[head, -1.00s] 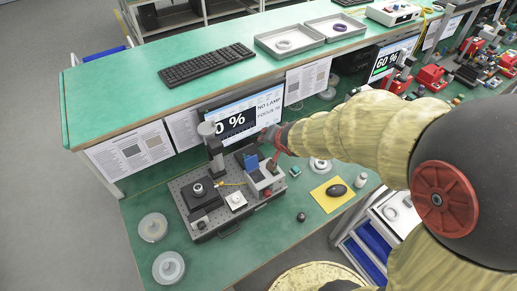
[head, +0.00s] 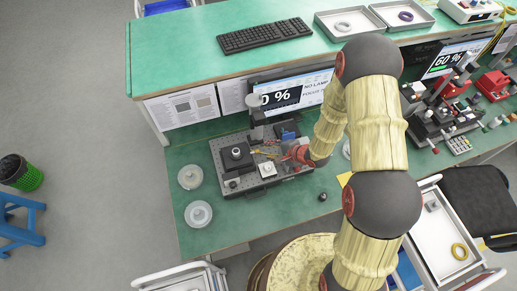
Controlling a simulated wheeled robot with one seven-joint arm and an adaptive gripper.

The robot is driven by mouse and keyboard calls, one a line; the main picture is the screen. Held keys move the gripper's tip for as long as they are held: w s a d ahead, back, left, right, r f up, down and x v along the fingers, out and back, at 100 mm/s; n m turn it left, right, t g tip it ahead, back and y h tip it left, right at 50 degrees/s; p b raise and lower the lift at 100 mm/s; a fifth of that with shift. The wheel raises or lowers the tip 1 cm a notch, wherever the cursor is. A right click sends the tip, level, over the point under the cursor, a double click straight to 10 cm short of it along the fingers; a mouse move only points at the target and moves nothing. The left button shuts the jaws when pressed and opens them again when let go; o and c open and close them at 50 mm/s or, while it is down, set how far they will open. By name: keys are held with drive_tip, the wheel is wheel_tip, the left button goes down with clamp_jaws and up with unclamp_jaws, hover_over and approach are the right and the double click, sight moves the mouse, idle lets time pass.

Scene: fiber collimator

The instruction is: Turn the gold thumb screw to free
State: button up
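A grey perforated breadboard (head: 232,188) lies on the green bench, with a dark square mount (head: 237,158), a white block (head: 267,170) and an upright grey post (head: 256,115) on it. My gripper (head: 292,158) is low over the right part of this fixture, at the end of my yellow-sleeved arm. Its fingers are small and partly hidden, so I cannot tell whether they are open or touching anything. I cannot make out the gold thumb screw; a small yellowish piece (head: 265,154) shows left of my gripper. The screen (head: 290,95) behind reads "0 %" and "NO LAMP".
Two clear round dishes (head: 198,214) lie left of the breadboard. A small black knob-like piece (head: 322,196) sits to the right. A raised green shelf with a keyboard (head: 264,35) runs behind.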

sight(257, 152)
drive_tip(key=shift+s+a+f+y, duration=0.3)
drive_tip(key=shift+a+f, duration=0.15)
drive_tip(key=x, duration=0.7)
drive_tip(key=shift+w+a+f, duration=0.1)
drive_tip(key=shift+w+f, duration=0.05)
drive_tip(key=shift+f, duration=0.1)
drive_tip(key=shift+c, duration=0.6)
drive_tip(key=c, duration=0.8)
clamp_jaws()
